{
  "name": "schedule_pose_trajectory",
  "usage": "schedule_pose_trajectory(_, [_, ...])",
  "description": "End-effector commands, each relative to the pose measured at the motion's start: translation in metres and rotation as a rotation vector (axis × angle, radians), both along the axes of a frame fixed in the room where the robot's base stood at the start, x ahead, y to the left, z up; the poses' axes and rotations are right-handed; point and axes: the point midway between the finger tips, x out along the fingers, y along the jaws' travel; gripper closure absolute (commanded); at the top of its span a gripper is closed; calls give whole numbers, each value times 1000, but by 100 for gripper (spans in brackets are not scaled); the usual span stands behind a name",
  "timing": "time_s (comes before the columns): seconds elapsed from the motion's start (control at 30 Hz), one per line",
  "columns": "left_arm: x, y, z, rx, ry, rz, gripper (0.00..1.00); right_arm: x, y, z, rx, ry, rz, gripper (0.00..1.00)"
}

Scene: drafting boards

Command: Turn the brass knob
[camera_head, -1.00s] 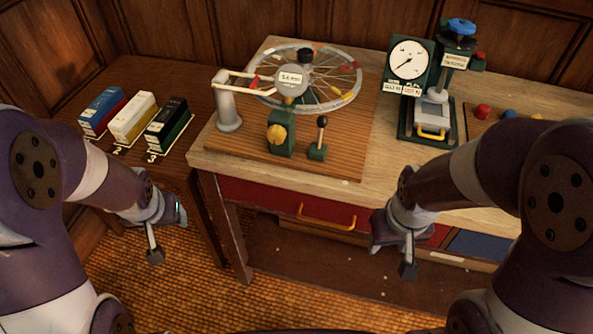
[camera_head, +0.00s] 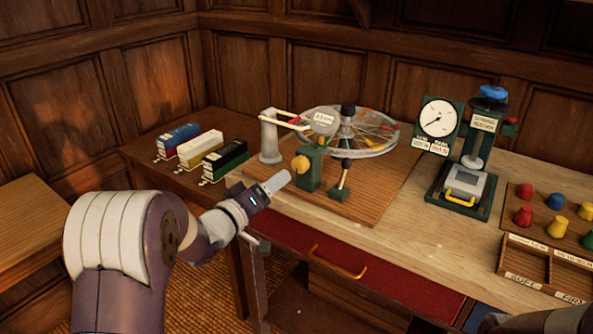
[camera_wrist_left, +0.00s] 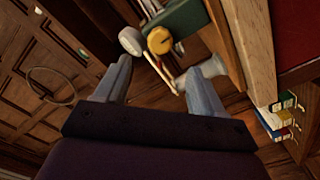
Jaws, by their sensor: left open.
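The brass knob (camera_head: 301,163) sits on the front of a green block (camera_head: 316,170) on the brown board. My left gripper (camera_head: 278,181) is just left of the knob and a little nearer to me, its fingers pointing toward it. In the left wrist view the knob (camera_wrist_left: 159,40) shows ahead, between and beyond the open fingertips (camera_wrist_left: 158,68). The fingers look apart from the knob and hold nothing.
A grey post (camera_head: 269,138) with a white arm stands left. Several colored boxes (camera_head: 228,158) lie farther left. A dial gauge (camera_head: 437,118) stands right.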

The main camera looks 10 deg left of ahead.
Motion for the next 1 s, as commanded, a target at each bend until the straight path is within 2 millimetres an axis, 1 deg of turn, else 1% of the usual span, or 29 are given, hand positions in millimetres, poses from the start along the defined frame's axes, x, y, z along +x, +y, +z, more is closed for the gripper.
schedule_pose_trajectory(0.03, [13, -6, -1, 0, -2, -4, 31, 0, 0, -2, 0, 0, 0, 49])
schedule_pose_trajectory(0.1, [32, -12, -1, 1, 0, -3, 31, 0, 0, -3, 0, 0, 0, 49])
schedule_pose_trajectory(0.2, [54, -20, -1, 1, 0, -1, 31, 0, 0, -3, 0, 0, 0, 49])
schedule_pose_trajectory(0.33, [74, -27, -1, 1, 0, -1, 31, 0, 0, -4, 0, 0, 0, 49])
schedule_pose_trajectory(0.5, [86, -31, -1, 1, 1, 1, 31, 0, 0, -4, 0, 0, 0, 49])
schedule_pose_trajectory(0.77, [87, -31, 0, 2, 1, 3, 31, 0, 0, -4, 0, 0, 0, 49])
schedule_pose_trajectory(0.8, [87, -31, 0, 2, 1, 3, 38, 0, 0, -4, 0, 0, 0, 49])
schedule_pose_trajectory(0.87, [87, -31, 0, 2, 1, 3, 57, 0, 0, -4, 0, 0, 0, 49])
schedule_pose_trajectory(0.9, [87, -31, 0, 2, 1, 3, 70, 0, 0, -4, 0, 0, 0, 49])
schedule_pose_trajectory(0.93, [87, -31, 0, 2, 1, 3, 80, 0, 0, -4, 0, 0, 0, 49])
schedule_pose_trajectory(0.97, [87, -31, 0, 2, 1, 3, 88, 0, 0, -4, 0, 0, 0, 49])
schedule_pose_trajectory(1.0, [87, -31, 0, 2, 1, 3, 88, 0, 0, -4, 0, 0, 0, 49])
